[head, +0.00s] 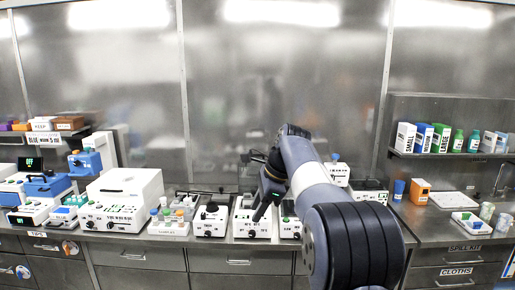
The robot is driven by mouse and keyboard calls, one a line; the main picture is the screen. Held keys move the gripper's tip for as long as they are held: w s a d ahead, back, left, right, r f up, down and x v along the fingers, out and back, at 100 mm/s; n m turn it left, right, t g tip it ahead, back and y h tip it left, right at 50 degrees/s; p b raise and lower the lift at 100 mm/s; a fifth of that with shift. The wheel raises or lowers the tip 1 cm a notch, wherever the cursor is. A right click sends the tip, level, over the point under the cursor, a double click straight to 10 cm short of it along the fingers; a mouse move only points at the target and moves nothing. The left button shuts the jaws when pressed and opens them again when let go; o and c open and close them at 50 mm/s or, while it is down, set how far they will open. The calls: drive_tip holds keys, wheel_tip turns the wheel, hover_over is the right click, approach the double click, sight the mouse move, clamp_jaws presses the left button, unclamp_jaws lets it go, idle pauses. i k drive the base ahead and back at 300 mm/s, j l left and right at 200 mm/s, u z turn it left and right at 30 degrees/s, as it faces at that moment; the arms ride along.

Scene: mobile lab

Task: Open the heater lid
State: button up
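My gripper (262,207) is a small dark shape at the end of my arm, above the middle of the bench. It hangs over or just in front of a white bench device (251,229) with small dark controls on its front. I cannot tell whether it touches that device or whether its fingers are open. My arm hides part of the bench right of centre.
A large white box-shaped instrument (124,201) stands left, beside a rack of capped bottles (168,224). Blue-and-white instruments fill the far left. At right are an orange box (419,191), a white tray (454,201) and a shelf (450,155) of boxes and bottles. Steel drawers run below the bench.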

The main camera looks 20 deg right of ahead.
sight(241, 189)
drive_tip(key=i+l+z, duration=0.1)
drive_tip(key=i+l, duration=0.15)
drive_tip(key=i, duration=0.55)
drive_tip(key=i+l, duration=0.15)
drive_tip(key=i, duration=0.65)
drive_tip(key=i+l+z, duration=0.15)
drive_tip(key=i, duration=0.65)
